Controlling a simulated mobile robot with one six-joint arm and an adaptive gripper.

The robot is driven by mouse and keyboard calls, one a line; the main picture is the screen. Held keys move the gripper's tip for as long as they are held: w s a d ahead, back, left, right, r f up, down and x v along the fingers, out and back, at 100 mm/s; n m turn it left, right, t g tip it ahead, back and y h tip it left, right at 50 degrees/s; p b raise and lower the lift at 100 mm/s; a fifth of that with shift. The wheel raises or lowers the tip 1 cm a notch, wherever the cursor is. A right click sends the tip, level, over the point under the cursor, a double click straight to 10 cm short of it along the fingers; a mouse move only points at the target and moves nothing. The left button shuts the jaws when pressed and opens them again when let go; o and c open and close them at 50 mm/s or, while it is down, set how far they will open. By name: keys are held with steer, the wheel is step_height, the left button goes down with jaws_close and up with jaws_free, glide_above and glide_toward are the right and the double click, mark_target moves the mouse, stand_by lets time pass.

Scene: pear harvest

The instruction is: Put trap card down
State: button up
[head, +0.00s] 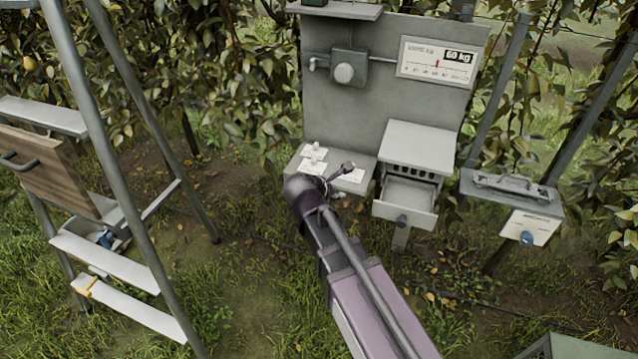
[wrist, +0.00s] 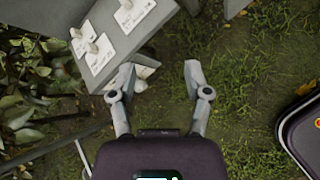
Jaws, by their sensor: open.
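Several white cards with small white knobs lie on a grey shelf (wrist: 118,52). One card (wrist: 133,12), a second card (wrist: 83,40) and a third card (wrist: 98,57) show in the wrist view, with small print too blurred to read. Another white piece (wrist: 145,67) shows beside and partly behind the left finger; I cannot tell whether it touches. My gripper (wrist: 159,73) is open, with nothing visible between its fingers, at the shelf's edge. In the head view my gripper (head: 343,180) is beside the shelf, in front of a white card (head: 353,175). I cannot tell which is the trap card.
A grey cabinet with an open drawer (head: 405,197) stands right of the shelf. A grey box (head: 480,190) with a white card and blue knob (head: 528,236) is farther right. A scale panel (head: 437,62) is on the board behind. A ladder (head: 115,265) stands left.

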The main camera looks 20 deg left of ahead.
steer(key=s+d+f+m+g, duration=0.2)
steer(key=d+f+m+g, duration=0.1)
steer(key=d+m, duration=0.75)
steer(key=s+d+f+m+g, duration=0.1)
steer(key=d+f+m+g, duration=0.45)
steer(key=d, duration=0.75)
steer(key=s+d+f+m+g+y+b, duration=0.1)
steer(key=s+d+f+m+y+b, duration=0.2)
steer(key=s+d+f+m+b, duration=0.4)
step_height(320, 180, down, 2)
steer(key=d+m+b, duration=0.1)
steer(key=m+b, duration=0.2)
steer(key=shift+s+d, duration=0.15)
steer(key=shift+s, duration=0.2)
steer(key=shift+g, duration=0.25)
